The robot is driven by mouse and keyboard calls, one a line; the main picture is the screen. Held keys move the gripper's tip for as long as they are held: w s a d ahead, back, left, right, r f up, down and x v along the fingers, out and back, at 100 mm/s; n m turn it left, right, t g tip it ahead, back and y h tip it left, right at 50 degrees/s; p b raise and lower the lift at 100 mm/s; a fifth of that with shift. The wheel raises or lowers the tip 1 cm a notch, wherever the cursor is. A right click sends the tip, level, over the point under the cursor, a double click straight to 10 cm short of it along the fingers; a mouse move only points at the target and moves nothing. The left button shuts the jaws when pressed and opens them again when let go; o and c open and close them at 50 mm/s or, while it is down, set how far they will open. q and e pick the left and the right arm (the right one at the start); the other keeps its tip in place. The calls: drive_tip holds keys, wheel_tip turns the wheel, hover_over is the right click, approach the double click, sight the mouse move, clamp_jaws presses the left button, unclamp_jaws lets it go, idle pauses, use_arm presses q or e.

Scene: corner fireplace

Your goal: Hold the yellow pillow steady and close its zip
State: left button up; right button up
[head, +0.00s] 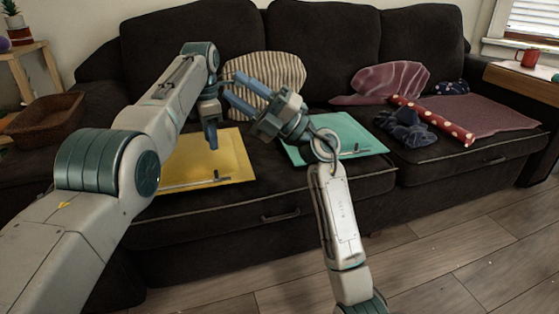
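The yellow pillow (236,152) lies flat on the left part of the sofa seat, with its left side hidden behind my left arm. A grey zip (190,184) runs along its front edge, with a small upright pull (217,175) near the right end. My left gripper (213,146) points down over the pillow; its fingers overlap in this view, and contact with the cloth is unclear. My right gripper (234,91) is raised above and behind the pillow, pointing up and left, its two blue fingers apart with nothing visible between them.
A teal pillow (362,133) with a similar zip lies to the right, behind my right arm. A striped cushion (283,71) leans on the backrest. A dotted red roll (430,119), dark cloth (402,130) and a maroon blanket (490,113) lie further right.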

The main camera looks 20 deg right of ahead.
drive_tip(key=w+d+f+m+h, duration=0.2)
drive_tip(key=w+d+f+h, duration=0.2)
drive_tip(key=f, duration=0.5)
drive_tip(key=w+d+f+m+h, duration=0.2)
drive_tip(key=w+d+f+h, duration=0.2)
drive_tip(key=f, duration=0.4)
drive_tip(key=w+d+f+m+t+h, duration=0.1)
drive_tip(key=w+d+f+h, duration=0.3)
drive_tip(key=f, duration=0.5)
drive_tip(key=shift+w+f+m+h, duration=0.15)
drive_tip(key=shift+w+m+h, duration=0.15)
drive_tip(key=shift+w, duration=0.3)
drive_tip(key=shift+w+f+m+h, duration=0.15)
drive_tip(key=shift+w+m+h, duration=0.15)
drive_tip(key=shift+w, duration=0.3)
drive_tip(key=shift+w+f, duration=0.15)
drive_tip(key=shift+w, duration=0.05)
drive_tip(key=x, duration=1)
